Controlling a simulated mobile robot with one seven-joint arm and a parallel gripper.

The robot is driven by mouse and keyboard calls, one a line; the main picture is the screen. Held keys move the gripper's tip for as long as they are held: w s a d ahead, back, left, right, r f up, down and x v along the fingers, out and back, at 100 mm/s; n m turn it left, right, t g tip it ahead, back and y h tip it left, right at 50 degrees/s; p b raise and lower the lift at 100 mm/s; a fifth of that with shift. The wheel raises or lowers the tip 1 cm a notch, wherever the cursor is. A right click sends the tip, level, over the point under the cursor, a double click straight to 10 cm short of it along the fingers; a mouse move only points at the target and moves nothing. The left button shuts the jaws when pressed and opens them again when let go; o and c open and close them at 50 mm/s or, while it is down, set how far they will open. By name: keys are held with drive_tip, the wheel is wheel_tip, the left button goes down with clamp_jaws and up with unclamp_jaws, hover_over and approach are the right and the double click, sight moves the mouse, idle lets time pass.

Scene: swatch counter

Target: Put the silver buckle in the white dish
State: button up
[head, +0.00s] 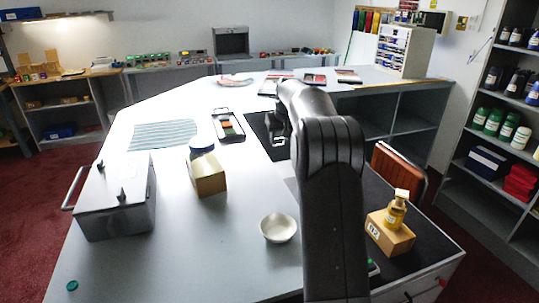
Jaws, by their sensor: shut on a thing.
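A pale, round, shallow dish (279,230) stands on the grey counter, left of my arm; its inside looks empty. My gripper (278,134) shows only in part, at the far end of my dark arm. It is over the black area of the counter, farther back than the dish and apart from it. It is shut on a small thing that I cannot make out. I cannot pick out the silver buckle anywhere in the view; my arm and hand hide part of the counter.
A grey lidded box (115,208) stands at left, with a small cardboard box (208,176) beside a blue-lidded round container (202,146). A black tray (228,127) and striped cloth (163,134) lie behind. A bottle (396,212) stands on a box (390,236) right of my arm.

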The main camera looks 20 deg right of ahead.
drive_tip(key=s+a+r, duration=0.1)
drive_tip(key=s+a, duration=0.1)
drive_tip(key=s, duration=3.4)
approach(276, 229)
drive_tip(key=shift+w+d+f, duration=0.1)
drive_tip(key=shift+w+f, duration=0.1)
drive_tip(key=shift+w, duration=0.25)
drive_tip(key=shift+w+d+f, duration=0.1)
drive_tip(key=shift+w+f, duration=0.1)
drive_tip(key=shift+w, duration=0.2)
drive_tip(key=shift+f, duration=2)
drive_tip(key=shift+f, duration=0.1)
drive_tip(key=o, duration=0.5)
drive_tip(key=shift+f, duration=0.1)
drive_tip(key=shift+o, duration=0.8)
